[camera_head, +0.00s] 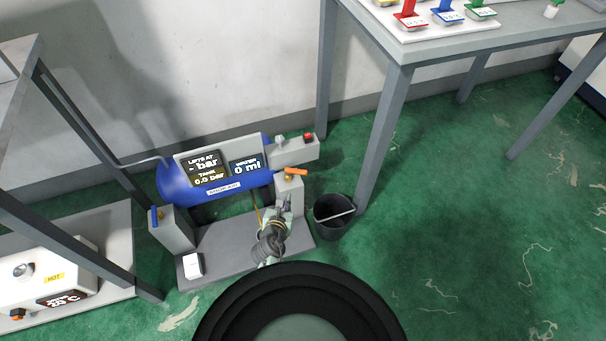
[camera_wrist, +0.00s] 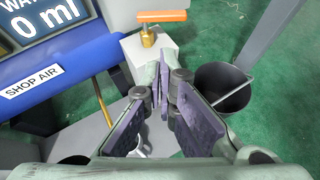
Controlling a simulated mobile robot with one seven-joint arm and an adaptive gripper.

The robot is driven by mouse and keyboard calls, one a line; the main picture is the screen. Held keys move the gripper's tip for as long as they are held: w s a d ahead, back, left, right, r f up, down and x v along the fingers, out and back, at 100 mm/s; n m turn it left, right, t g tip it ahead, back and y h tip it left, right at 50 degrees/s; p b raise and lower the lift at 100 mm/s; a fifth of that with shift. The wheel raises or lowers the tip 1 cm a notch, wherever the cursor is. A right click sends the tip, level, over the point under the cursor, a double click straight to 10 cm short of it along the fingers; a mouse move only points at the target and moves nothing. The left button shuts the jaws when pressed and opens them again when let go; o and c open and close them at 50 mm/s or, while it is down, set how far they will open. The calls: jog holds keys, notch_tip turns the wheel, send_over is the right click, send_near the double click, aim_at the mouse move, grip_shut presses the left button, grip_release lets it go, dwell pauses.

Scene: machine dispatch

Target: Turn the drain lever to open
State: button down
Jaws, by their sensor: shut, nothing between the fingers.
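An orange lever (camera_head: 296,172) on a brass valve sits on top of a pale block (camera_head: 289,190) at the right end of the blue air tank (camera_head: 185,181). In the wrist view the orange lever (camera_wrist: 162,16) lies crosswise, roughly level, above the brass stem (camera_wrist: 148,37). No label on it can be read. My gripper (camera_head: 286,203) is just in front of the block and below the lever. In the wrist view my gripper (camera_wrist: 163,75) has its fingertips together with nothing held. It looks apart from the lever. The block's lower front is partly hidden by the fingers.
A dark bucket (camera_head: 327,226) stands on the floor right of the block. A blue lever (camera_head: 153,212) is on the tank's left block. A red button (camera_head: 308,136) sits behind. The tank display reads 0.0 bar and 0 ml. Table legs stand on both sides.

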jog(key=d+f, duration=0.1)
jog(key=b, duration=1)
send_near(296, 173)
jog(key=w+d+f, duration=0.1)
jog(key=w+f, duration=0.3)
jog(key=f, duration=0.1)
jog(key=shift+w+d, duration=0.3)
jog(key=shift+w, duration=0.1)
jog(key=shift+w+d+r+p, duration=0.1)
jog(key=shift+w+d+p, duration=0.35)
jog(key=shift+p, duration=1.05)
jog(key=shift+w+d+p, duration=0.65)
jog(key=shift+d+p, duration=0.05)
jog(key=shift+p, duration=0.7)
jog(key=shift+w, duration=0.1)
